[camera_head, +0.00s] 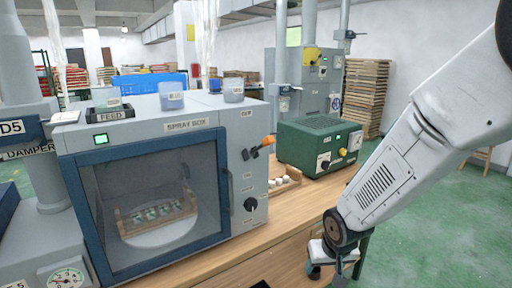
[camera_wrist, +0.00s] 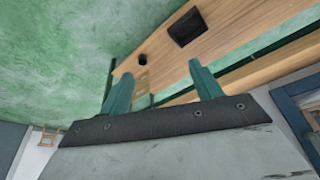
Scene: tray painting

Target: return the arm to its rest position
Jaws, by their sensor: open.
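My arm (camera_head: 410,150) comes in from the right edge of the head view and slopes down to the left. My gripper (camera_head: 334,272) hangs at its lower end, by the front edge of the wooden bench, cut off by the bottom of the picture. In the wrist view the two green fingers of my gripper (camera_wrist: 160,82) stand well apart with nothing between them. Beyond them are the wooden bench (camera_wrist: 230,25) and the green floor (camera_wrist: 70,60).
A spray box (camera_head: 185,125) with its window door closed holds a wooden tray (camera_head: 128,228) of small pieces. A green box (camera_head: 312,145) and a small tray of white pieces (camera_head: 285,184) stand to its right. Open floor (camera_head: 430,235) lies right of the bench.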

